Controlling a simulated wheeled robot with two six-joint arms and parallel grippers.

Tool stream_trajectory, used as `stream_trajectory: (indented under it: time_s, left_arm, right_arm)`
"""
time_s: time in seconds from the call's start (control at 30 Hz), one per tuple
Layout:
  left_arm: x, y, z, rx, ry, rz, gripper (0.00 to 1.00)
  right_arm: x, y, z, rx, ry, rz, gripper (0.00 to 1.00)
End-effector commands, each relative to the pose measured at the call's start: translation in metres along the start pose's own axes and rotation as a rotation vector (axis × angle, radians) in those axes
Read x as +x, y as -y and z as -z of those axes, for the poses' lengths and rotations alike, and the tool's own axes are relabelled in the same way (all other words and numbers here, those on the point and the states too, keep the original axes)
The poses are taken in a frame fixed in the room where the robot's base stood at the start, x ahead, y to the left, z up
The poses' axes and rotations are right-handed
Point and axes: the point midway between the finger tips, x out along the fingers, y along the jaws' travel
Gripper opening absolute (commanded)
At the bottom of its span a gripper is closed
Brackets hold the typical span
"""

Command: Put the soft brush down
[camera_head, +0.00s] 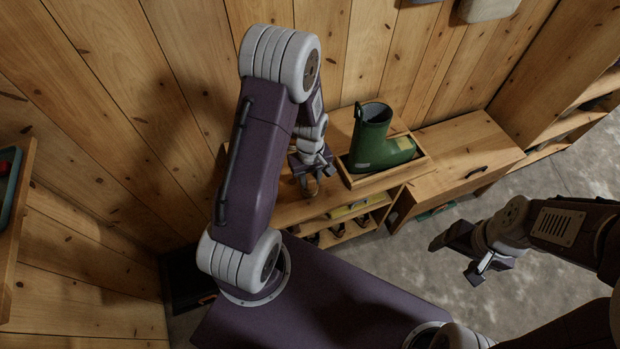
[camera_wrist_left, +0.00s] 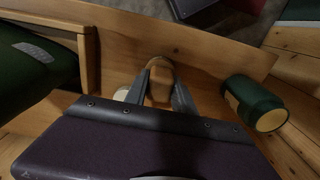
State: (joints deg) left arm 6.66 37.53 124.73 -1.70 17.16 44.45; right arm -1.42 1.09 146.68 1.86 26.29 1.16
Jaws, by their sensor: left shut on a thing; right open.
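My left gripper (camera_head: 308,180) is over the wooden bench top, left of the boot tray. It is shut on the soft brush, a small brown wooden piece (camera_wrist_left: 160,78) between its two fingers in the left wrist view. In the head view only a small tan bit of it shows below the fingers, and the bristles cannot be made out. I cannot tell whether the brush touches the bench. My right gripper (camera_head: 456,259) is open and empty, over the grey floor at the right.
A green rubber boot (camera_head: 372,135) stands in a wooden tray (camera_head: 420,160) on the bench (camera_head: 290,212). A dark green cylindrical can (camera_wrist_left: 240,95) is right of the left gripper in the wrist view. A bench shelf holds several items. Wooden walls rise behind and left.

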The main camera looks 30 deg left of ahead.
Motion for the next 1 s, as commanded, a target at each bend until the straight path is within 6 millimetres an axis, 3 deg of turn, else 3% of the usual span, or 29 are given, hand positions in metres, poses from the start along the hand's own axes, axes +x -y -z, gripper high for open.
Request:
stream_trajectory:
  time_s: [0.03, 0.1, 0.37, 0.5, 1.0]
  left_arm:
    - [0.001, 0.000, 0.000, 0.000, 0.000, 0.000, 0.36]
    - [0.001, 0.000, 0.000, 0.000, 0.000, 0.000, 0.52]
    - [0.001, 0.000, 0.000, 0.000, 0.000, 0.000, 0.52]
    - [-0.009, -0.001, 0.001, 0.000, -0.003, -0.003, 0.52]
    - [-0.112, -0.001, 0.001, -0.001, -0.003, -0.003, 0.52]
  right_arm:
    - [0.001, 0.000, 0.000, 0.000, 0.000, 0.000, 0.77]
    - [0.001, 0.000, 0.000, 0.000, 0.000, 0.000, 0.77]
    - [0.000, 0.000, 0.000, 0.000, 0.000, 0.000, 0.77]
    - [-0.003, 0.000, 0.000, 0.000, 0.000, 0.000, 0.77]
    - [-0.011, 0.000, 0.001, 0.000, 0.000, 0.000, 0.77]
